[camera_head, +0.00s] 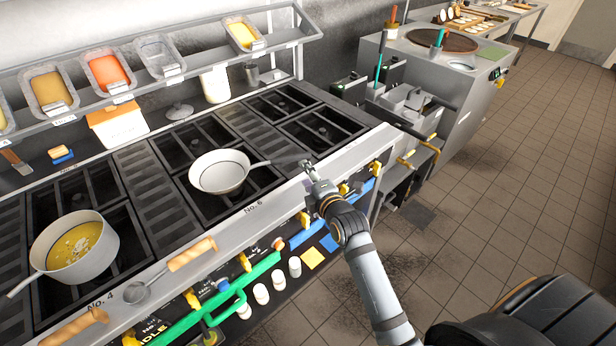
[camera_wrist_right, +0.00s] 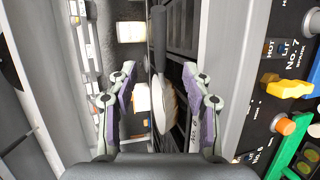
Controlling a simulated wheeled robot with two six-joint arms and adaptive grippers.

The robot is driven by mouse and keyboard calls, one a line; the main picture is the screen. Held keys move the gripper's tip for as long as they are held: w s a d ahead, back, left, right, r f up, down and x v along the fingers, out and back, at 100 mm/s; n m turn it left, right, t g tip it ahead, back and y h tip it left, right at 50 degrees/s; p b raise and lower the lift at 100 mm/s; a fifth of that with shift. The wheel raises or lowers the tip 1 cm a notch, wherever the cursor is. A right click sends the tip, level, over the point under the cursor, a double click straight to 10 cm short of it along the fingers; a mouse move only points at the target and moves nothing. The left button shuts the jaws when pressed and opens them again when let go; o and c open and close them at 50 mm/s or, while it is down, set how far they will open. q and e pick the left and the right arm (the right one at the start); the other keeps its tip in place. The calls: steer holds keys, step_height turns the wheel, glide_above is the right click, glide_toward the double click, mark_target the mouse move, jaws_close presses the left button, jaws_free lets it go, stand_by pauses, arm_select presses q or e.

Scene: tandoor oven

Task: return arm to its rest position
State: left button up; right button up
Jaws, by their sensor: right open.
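My right arm comes in from the lower right in the head view. Its gripper (camera_head: 308,170) is over the stove's front edge, at the handle end of a white pan (camera_head: 219,172). The pan sits on a burner grate by the label No. 6. In the right wrist view the gripper (camera_wrist_right: 160,72) is open. The pan's dark handle (camera_wrist_right: 158,45) shows between its spread fingers, and the pale pan beyond. Whether a finger touches the handle cannot be told. My left gripper is not in view.
A white pot with yellow soup (camera_head: 75,247) stands on the left burners. A ladle (camera_head: 137,292) lies at the stove's front edge. Yellow knobs (camera_head: 245,262) and a green rail (camera_head: 228,304) line the stove front. The tiled floor (camera_head: 500,190) at right is clear.

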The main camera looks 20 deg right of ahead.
steer(key=shift+s, duration=0.25)
stand_by(0.4)
steer(key=s+d+f+m+g+h, duration=0.1)
steer(key=s+f+m+g, duration=0.3)
steer(key=s+m, duration=0.3)
steer(key=s+d+f+m+g, duration=0.2)
steer(key=s+f+m+g, duration=0.25)
steer(key=s, duration=0.45)
steer(key=s+d+f+m+g+h, duration=0.1)
steer(key=s+f+m+g, duration=0.3)
steer(key=s+m, duration=0.4)
steer(key=s+d+f+n, duration=0.1)
steer(key=s+f, duration=0.1)
steer(key=f, duration=1.2)
steer(key=s+d+f, duration=0.2)
steer(key=f, duration=1.1)
steer(key=s+f+g, duration=0.1)
steer(key=s+f, duration=1.3)
steer(key=s, duration=0.3)
steer(key=shift+s+d+f+g, duration=0.25)
steer(key=shift+d+f+g, duration=0.1)
steer(key=shift+d, duration=0.1)
